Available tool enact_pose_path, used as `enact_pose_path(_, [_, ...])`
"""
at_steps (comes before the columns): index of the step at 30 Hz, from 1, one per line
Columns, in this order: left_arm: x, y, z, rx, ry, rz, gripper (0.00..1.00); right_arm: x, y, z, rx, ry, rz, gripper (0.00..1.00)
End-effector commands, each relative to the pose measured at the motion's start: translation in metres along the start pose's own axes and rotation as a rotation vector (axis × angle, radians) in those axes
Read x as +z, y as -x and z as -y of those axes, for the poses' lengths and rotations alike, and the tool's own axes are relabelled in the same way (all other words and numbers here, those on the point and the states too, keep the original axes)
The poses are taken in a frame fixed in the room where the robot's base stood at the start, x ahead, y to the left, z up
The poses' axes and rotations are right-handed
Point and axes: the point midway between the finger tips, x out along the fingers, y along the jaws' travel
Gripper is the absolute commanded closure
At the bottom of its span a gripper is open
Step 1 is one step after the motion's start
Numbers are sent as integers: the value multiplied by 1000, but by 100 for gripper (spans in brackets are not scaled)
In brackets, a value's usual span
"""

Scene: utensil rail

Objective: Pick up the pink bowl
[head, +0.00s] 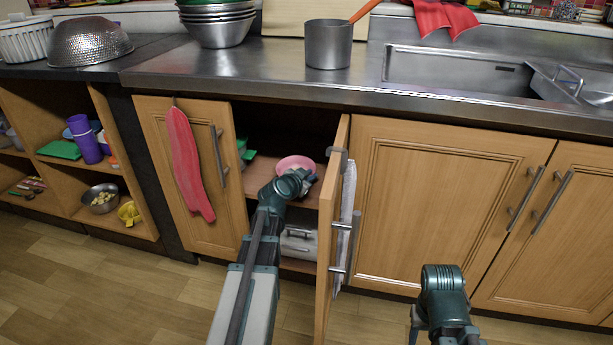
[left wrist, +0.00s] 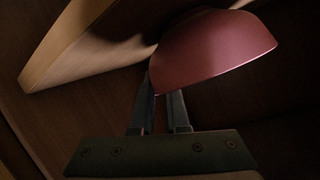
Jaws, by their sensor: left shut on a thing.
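The pink bowl (head: 296,162) is inside the open lower cabinet, at the level of its shelf. My left gripper (head: 305,180) reaches into the cabinet and is shut on the bowl's rim. In the left wrist view the bowl (left wrist: 215,45) is tilted above the two fingers (left wrist: 166,95), with its edge between their tips. The head view does not show whether the bowl touches the shelf.
The open cabinet door (head: 334,220) stands close to the right of my left arm. A red towel (head: 188,160) hangs on the left door (head: 230,215). Green items (head: 244,152) sit left of the bowl on the shelf. The steel counter (head: 270,75) overhangs the opening.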

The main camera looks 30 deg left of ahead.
Motion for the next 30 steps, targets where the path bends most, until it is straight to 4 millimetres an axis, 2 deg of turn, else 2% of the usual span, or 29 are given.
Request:
enact_pose_path(8, [-26, 11, 11, 0, 0, 0, 100, 2, 30, -3, 0, 0, 2, 50])
enact_pose_path(18, [-72, 30, 30, 0, 0, 0, 100, 5, 82, -8, 0, 12, 2, 50])
enact_pose_path(21, [-81, 33, 33, 0, 0, 0, 100, 5, 93, -9, 0, 15, 2, 50])
enact_pose_path(30, [-85, 35, 35, 0, 0, 0, 100, 6, 98, -10, 0, 18, 2, 50])
